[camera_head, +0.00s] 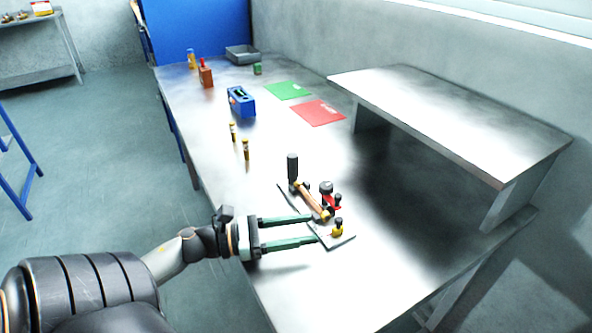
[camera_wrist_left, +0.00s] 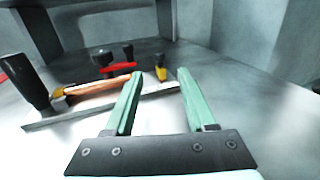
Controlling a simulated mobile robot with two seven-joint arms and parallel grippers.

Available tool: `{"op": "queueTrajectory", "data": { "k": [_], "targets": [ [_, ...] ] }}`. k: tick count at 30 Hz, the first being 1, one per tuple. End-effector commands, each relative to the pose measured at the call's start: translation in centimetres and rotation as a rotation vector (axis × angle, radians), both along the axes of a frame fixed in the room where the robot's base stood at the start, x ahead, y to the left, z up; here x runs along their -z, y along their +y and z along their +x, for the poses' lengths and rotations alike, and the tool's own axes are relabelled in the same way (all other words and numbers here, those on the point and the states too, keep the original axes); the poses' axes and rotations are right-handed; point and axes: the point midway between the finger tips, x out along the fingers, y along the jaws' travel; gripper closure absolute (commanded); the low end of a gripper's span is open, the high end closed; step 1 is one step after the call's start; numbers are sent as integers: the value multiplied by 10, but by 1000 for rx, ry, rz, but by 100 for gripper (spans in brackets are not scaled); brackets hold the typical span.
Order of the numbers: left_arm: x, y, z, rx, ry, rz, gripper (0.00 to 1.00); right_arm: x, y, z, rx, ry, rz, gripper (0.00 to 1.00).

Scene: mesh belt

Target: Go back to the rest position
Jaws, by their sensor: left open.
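My left gripper (camera_head: 314,229) is open, with its two green fingers apart and nothing between them. In the head view it reaches in from the left over the front of the metal table (camera_head: 300,290), by the near edge of a flat plate (camera_head: 318,236). Its fingers also show in the left wrist view (camera_wrist_left: 160,74). My right gripper is in neither view.
A raised metal shelf (camera_head: 450,120) stands on the right. The table's near right is clear.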

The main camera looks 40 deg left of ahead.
Motion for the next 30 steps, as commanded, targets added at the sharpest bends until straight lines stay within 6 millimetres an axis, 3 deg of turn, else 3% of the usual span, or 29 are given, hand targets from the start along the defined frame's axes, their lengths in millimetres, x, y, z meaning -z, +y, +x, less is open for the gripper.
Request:
{"op": "queueTrajectory", "data": {
  "k": [14,17,29,30],
  "targets": [
    [-7,5,-7,0,-1,1,44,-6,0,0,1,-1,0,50],
    [-21,5,-7,0,-1,1,44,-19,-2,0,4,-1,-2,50],
    [-118,5,-7,0,-1,1,44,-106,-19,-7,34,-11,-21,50],
    [-102,5,-7,-1,1,0,44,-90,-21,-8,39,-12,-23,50]
  ]
}}
